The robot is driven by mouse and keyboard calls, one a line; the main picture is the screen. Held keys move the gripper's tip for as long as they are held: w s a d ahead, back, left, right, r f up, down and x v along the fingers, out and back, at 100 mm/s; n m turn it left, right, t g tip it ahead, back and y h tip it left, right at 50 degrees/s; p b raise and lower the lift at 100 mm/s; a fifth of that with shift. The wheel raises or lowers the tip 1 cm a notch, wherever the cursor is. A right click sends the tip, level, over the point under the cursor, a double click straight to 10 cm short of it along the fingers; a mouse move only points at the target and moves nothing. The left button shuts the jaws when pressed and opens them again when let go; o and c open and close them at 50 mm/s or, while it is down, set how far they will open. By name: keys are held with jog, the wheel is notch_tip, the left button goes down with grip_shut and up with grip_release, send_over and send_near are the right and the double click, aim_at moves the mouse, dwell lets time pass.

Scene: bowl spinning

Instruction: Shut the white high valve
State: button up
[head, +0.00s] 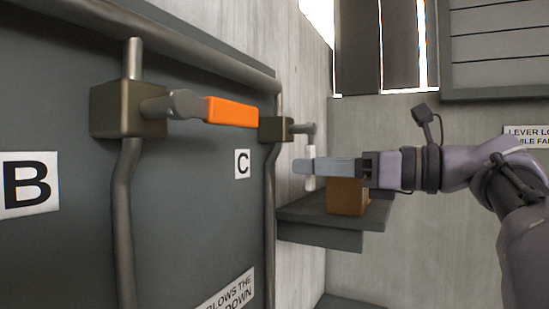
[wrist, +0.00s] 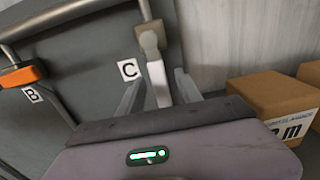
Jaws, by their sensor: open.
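The white valve handle (head: 310,180) hangs down from a grey lever on the metal valve block (head: 273,130), beside the label C (head: 242,163). My gripper (head: 300,166) reaches in from the right at the handle's height, and its fingers overlap the handle there. In the wrist view, the white handle (wrist: 159,88) lies between the two spread fingers of my gripper (wrist: 157,92). Gaps show on both sides, so the jaws are open around it. Part of the handle is hidden behind a finger in the head view.
An orange-handled valve (head: 231,112) sits to the left, its handle pointing right. A dark shelf (head: 310,212) with a cardboard box (head: 345,196) is below my gripper. In the wrist view, boxes (wrist: 270,95) stand close on the right. Pipes run along the panel.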

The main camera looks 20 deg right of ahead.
jog(key=x, duration=0.4)
jog(key=shift+c, duration=0.4)
grip_shut()
dwell(1.0)
